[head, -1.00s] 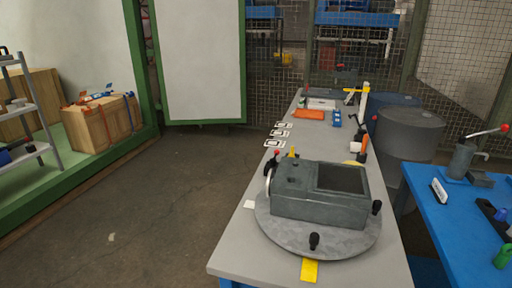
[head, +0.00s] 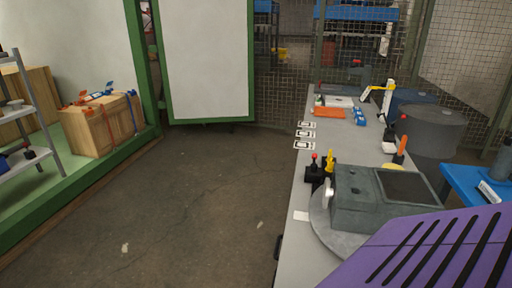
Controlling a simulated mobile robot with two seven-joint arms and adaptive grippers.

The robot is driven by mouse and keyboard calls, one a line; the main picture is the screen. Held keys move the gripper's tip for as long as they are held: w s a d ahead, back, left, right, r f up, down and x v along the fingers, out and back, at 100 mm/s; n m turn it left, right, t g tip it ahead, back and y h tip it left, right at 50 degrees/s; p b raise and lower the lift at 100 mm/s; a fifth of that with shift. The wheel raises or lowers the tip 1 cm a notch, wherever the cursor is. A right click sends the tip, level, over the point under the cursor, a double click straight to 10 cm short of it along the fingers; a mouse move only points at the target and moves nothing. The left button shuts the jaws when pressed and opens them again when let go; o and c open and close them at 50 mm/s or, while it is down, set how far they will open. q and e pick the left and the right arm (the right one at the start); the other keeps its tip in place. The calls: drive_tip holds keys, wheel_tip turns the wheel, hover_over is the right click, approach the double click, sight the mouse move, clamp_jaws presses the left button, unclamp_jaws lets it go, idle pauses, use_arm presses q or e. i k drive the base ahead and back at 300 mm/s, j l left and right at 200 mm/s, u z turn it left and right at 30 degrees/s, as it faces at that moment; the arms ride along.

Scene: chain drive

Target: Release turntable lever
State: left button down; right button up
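The round grey turntable (head: 318,217) lies on the near part of the grey bench, with a dark grey box-shaped housing (head: 357,204) on it. At its far left edge stand a black fitting with a red knob (head: 315,163) and an upright yellow lever-like piece (head: 330,162). I cannot tell which of these is the turntable lever. A white round part (head: 328,193) shows on the housing's left side. The turntable's near and right side is hidden behind a purple slotted body, probably part of my arm. Neither gripper is in view.
The grey bench (head: 291,250) runs away from me, with white marked cards (head: 304,145), an orange item (head: 329,113) and blue parts (head: 360,117) farther back. A grey drum (head: 430,130) and blue table (head: 470,188) stand at right. The floor left of the bench is clear.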

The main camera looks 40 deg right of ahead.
sight(314, 166)
drive_tip(key=i+j, duration=0.2)
drive_tip(key=i, duration=0.2)
drive_tip(key=i+j, duration=0.2)
drive_tip(key=i, duration=0.25)
drive_tip(key=i+j+z, duration=0.1)
drive_tip(key=i, duration=0.3)
drive_tip(key=i+z, duration=0.15)
drive_tip(key=z, duration=0.25)
drive_tip(key=i+z, duration=0.2)
drive_tip(key=z, duration=0.2)
drive_tip(key=i+j+z, duration=0.1)
drive_tip(key=z, duration=0.3)
drive_tip(key=i+j+z, duration=0.15)
drive_tip(key=z, duration=0.3)
drive_tip(key=i+j+z, duration=0.1)
drive_tip(key=z, duration=0.35)
drive_tip(key=i+j+z, duration=0.2)
drive_tip(key=z, duration=0.3)
drive_tip(key=i+j+z, duration=0.25)
drive_tip(key=z, duration=0.2)
drive_tip(key=i+j+z, duration=0.15)
drive_tip(key=j+z, duration=0.45)
drive_tip(key=i+j+z, duration=0.1)
drive_tip(key=j+z, duration=0.4)
drive_tip(key=j, duration=0.4)
drive_tip(key=i, duration=0.05)
